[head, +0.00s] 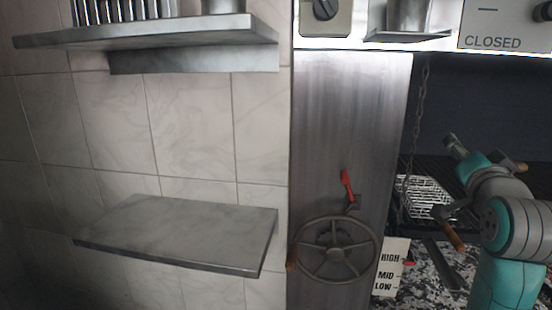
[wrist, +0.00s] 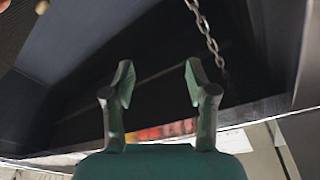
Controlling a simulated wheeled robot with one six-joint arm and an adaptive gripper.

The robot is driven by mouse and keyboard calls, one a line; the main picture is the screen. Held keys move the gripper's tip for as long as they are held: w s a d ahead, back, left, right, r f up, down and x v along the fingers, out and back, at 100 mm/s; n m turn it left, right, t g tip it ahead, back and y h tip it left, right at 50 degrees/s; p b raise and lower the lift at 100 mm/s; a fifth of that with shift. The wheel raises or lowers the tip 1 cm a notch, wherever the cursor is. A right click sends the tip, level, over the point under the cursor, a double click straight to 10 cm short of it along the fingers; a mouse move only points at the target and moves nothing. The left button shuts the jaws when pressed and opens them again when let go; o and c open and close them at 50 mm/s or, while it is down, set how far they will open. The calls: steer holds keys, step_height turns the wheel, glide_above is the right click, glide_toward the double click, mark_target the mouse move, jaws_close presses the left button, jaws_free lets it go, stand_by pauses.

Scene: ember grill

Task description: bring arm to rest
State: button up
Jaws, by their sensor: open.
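My gripper (wrist: 158,78) is open in the wrist view, its two fingers spread wide with nothing between them. Behind the fingers are a dark hood-like hollow and a hanging chain (wrist: 208,38). In the head view my grey and teal arm stands at the right edge, in front of the grill opening. I cannot make out the gripper's fingers clearly there.
A spoked handwheel (head: 334,250) with a red pointer (head: 347,186) is on the steel panel (head: 350,110). A HIGH/MID/LOW plate (head: 390,268) is beside it. A wire grate (head: 425,198) lies behind my arm. Two wall shelves (head: 180,232) are at the left. A sign (head: 490,40) reads CLOSED.

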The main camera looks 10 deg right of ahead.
steer(key=s+a+f+n+y, duration=0.15)
steer(key=s+a+f, duration=0.3)
steer(key=f, duration=0.75)
steer(key=s+a+f+n+g+y, duration=0.1)
steer(key=s+a+f+n, duration=0.3)
steer(key=f, duration=0.9)
steer(key=s+a+f+y, duration=0.25)
steer(key=a+f, duration=0.35)
steer(key=f, duration=0.6)
steer(key=s+a+f+n+y, duration=0.1)
steer(key=s+a+f, duration=0.2)
steer(key=s+f, duration=0.35)
steer(key=s+a+f+n, duration=0.2)
steer(key=s+a+f, duration=0.1)
steer(key=s, duration=0.7)
steer(key=s+a+n+g+y, duration=0.1)
steer(key=s+a+n+g, duration=0.1)
steer(key=s, duration=1.6)
steer(key=shift+s+a+n+y, duration=0.2)
steer(key=shift+a+n+y, duration=0.15)
steer(key=shift+a, duration=0.25)
steer(key=shift+r, duration=0.1)
